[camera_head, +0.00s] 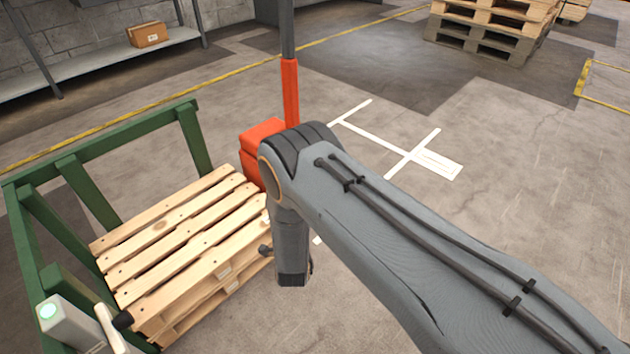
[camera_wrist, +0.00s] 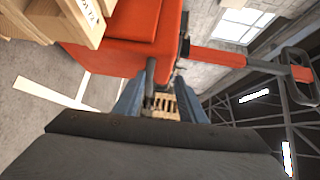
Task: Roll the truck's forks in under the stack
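The truck (camera_head: 262,140) is orange-red, with an upright red and dark handle, beside the right far corner of a wooden pallet stack (camera_head: 175,235). My arm hides part of it. In the wrist view, turned on its side, the truck's body (camera_wrist: 125,30) fills the top. Its red shaft (camera_wrist: 245,60) ends in a dark loop handle (camera_wrist: 300,85). A pallet block (camera_wrist: 80,18) shows close to the body. The forks are not visible. My gripper (camera_wrist: 163,85) has its two fingers apart, with a gap between them, close to the truck; I see nothing clearly held.
A green frame (camera_head: 60,165) borders the stack on the left and far sides. Another pallet stack (camera_head: 490,25) stands far right. White floor marks (camera_head: 400,150) lie on open floor right of the truck. A shelf (camera_head: 110,60) with a carton (camera_head: 148,35) stands by the wall.

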